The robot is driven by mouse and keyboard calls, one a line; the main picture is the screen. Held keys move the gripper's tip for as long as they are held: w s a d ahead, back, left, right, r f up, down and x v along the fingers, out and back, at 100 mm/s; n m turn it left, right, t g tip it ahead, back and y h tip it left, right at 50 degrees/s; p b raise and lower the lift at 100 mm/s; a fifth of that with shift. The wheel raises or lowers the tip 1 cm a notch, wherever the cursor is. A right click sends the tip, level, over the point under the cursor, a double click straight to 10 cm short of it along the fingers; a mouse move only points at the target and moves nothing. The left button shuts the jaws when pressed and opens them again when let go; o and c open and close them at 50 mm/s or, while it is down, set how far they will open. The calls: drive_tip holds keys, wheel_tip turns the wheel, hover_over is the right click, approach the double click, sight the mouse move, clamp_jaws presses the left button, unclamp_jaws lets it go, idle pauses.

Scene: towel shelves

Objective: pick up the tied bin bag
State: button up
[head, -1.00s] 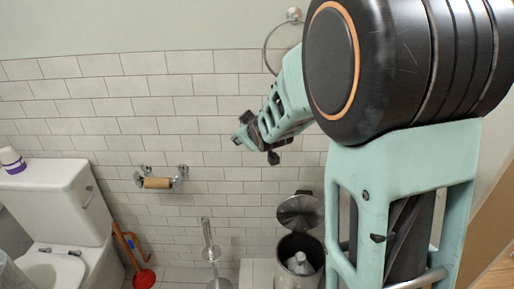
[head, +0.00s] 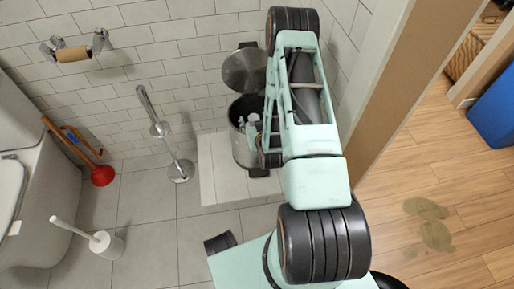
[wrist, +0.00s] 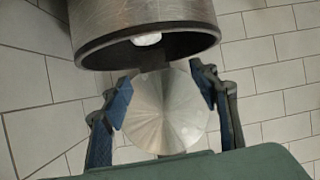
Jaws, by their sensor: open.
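The tied bin bag shows as a small pale lump inside the metal bin (head: 243,153) in the head view, partly hidden by my arm. In the wrist view a bit of the white bag (wrist: 147,39) shows inside the dark mouth of the bin (wrist: 140,58), at the top of the picture. The bin's round metal lid (head: 244,71) stands raised at the back; a shiny disc that looks like this lid (wrist: 166,125) shows between my fingers in the wrist view. My gripper (wrist: 164,90) is open, its fingers apart and empty, near the bin's rim.
A pale raised ledge (head: 225,185) adjoins the bin. A metal stand (head: 178,170), a red plunger (head: 102,175) and a white toilet brush (head: 105,243) stand to the left. A door frame (head: 385,95) rises on the right. Tiled floor in front is partly clear.

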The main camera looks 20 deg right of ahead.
sight(254, 118)
wheel_tip(254, 118, down, 3)
drive_tip(key=s+d+m, duration=0.1)
drive_tip(key=s, duration=0.2)
drive_tip(key=b+x, duration=0.5)
drive_tip(key=x, duration=0.6)
drive_tip(key=shift+w, duration=0.1)
drive_tip(key=shift+c, duration=0.4)
clamp_jaws()
drive_tip(key=shift+w+r, duration=0.1)
drive_tip(key=shift+r, duration=0.05)
